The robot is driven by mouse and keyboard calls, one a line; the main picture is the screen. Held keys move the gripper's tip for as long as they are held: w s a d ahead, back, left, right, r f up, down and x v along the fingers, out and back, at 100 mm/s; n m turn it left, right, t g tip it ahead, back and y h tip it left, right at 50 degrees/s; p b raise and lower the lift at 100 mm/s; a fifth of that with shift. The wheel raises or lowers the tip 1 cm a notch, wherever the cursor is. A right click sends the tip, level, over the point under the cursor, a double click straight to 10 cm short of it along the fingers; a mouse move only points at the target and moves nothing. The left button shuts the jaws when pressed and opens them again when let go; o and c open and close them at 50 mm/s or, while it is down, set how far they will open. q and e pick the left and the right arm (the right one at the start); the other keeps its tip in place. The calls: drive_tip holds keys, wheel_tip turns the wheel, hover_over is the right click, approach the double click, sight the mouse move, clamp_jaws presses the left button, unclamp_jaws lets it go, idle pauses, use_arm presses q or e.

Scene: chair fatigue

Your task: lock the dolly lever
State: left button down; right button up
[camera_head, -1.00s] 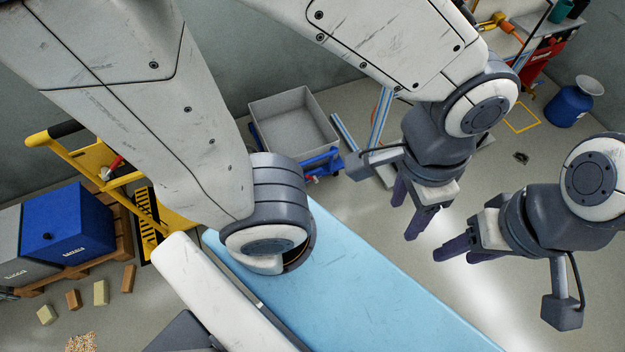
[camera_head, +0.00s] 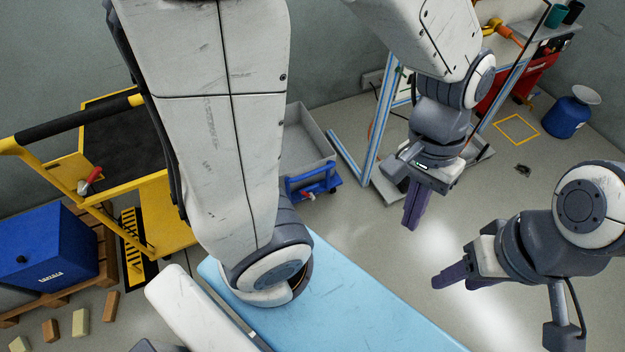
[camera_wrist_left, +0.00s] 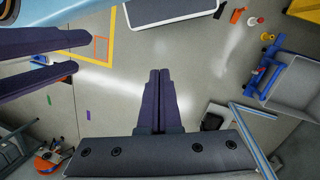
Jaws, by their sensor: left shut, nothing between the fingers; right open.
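A blue dolly (camera_head: 312,180) carries a grey bin (camera_head: 305,140) on the floor behind the light-blue surface. A small red and white part (camera_head: 308,196) shows at its front; I cannot tell its position. My arm hides the bin's left side. The dolly (camera_wrist_left: 262,75) and bin (camera_wrist_left: 300,82) also show at the right in the left wrist view. A yellow trolley (camera_head: 150,205) at the left has a red-handled lever (camera_head: 93,178). My left gripper (camera_head: 411,228) is shut and empty, right of the blue dolly and apart from it. My right gripper (camera_head: 445,282) is open and empty at lower right.
A light-blue surface (camera_head: 370,300) lies in the foreground. A blue-framed workbench (camera_head: 388,105) stands behind my left gripper. A blue box (camera_head: 50,250) sits on a pallet (camera_head: 105,255), with several loose blocks nearby.

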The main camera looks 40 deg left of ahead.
use_arm(q)
drive_tip(key=w+a+f+n+t+h+b, duration=0.1)
drive_tip(key=w+a+f+n+h+b, duration=0.2)
drive_tip(key=w+a+f+n+b, duration=0.65)
drive_tip(key=w+a+f+n+t+h+b, duration=0.1)
drive_tip(key=a+f+n+h+b, duration=0.15)
drive_tip(key=f+b, duration=0.8)
drive_tip(key=w+a+f+n+t+h+b, duration=0.2)
drive_tip(key=w+a+f+n+b, duration=0.35)
drive_tip(key=f, duration=0.95)
drive_tip(key=s+a+f+n+t+y+b, duration=0.1)
drive_tip(key=s+a+f+n+t+b, duration=0.2)
drive_tip(key=a+f+n+b, duration=0.3)
drive_tip(key=s+a+f+n+t+y+b, duration=0.2)
drive_tip(key=a+f+n+t+b, duration=0.3)
drive_tip(key=a+f, duration=0.9)
drive_tip(key=s+a+f+n+t+y+b, duration=0.2)
drive_tip(key=s+a+f+n+t+b, duration=0.2)
drive_tip(key=a+f+n+b, duration=0.3)
drive_tip(key=a+f+b, duration=0.1)
drive_tip(key=a+f, duration=0.3)
drive_tip(key=f, duration=0.3)
drive_tip(key=shift+s+f, duration=0.25)
drive_tip(key=shift+s, duration=0.15)
drive_tip(key=shift+a, duration=0.1)
